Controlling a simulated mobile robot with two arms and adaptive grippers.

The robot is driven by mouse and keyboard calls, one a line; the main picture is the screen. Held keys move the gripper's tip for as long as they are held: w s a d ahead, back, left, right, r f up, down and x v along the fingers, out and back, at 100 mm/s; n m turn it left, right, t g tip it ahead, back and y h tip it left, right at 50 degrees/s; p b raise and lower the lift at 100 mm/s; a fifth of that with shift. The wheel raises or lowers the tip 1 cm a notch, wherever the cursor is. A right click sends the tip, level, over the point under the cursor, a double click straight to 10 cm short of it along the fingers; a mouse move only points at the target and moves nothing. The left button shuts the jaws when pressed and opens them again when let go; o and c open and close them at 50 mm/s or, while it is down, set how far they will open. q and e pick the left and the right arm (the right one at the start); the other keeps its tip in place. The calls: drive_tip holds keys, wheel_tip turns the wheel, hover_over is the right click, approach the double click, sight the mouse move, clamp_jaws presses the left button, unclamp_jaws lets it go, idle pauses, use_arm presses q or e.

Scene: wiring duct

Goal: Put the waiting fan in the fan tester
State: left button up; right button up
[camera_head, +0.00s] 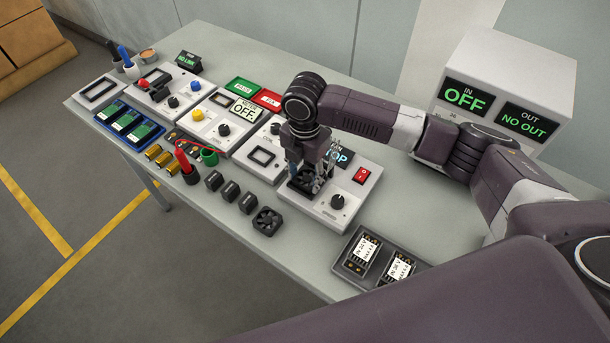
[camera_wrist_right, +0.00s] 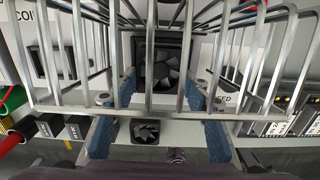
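The fan tester (camera_head: 318,211) is a pale box with a black knob, a red switch and a partly hidden display. My right gripper (camera_head: 304,182) points down over its dark bay. In the right wrist view a black fan (camera_wrist_right: 163,68) lies at that bay, between the spread fingers of my right gripper (camera_wrist_right: 164,92); contact is not clear. A metal wire guard (camera_wrist_right: 60,95) stands close in front of that camera. Another black fan (camera_head: 267,221) lies on the table in front of the tester; it also shows in the right wrist view (camera_wrist_right: 145,132). My left gripper is not visible.
Several small black blocks (camera_head: 230,191) lie left of the loose fan. A dark tray (camera_head: 352,270) with labelled modules is at the front right. Other test units (camera_head: 207,127) fill the table's left part. A large white box (camera_head: 505,75) with displays stands behind my right arm.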

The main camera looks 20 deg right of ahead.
sight(305, 181)
drive_tip(key=shift+o, duration=1.3)
drive_tip(key=shift+s+f, duration=0.15)
drive_tip(key=shift+f, duration=0.05)
drive_tip(key=shift+o, duration=0.2)
wheel_tip(305, 181, up, 13)
drive_tip(key=b, duration=0.2)
drive_tip(key=shift+f+b, duration=0.15)
drive_tip(key=shift+b, duration=0.25)
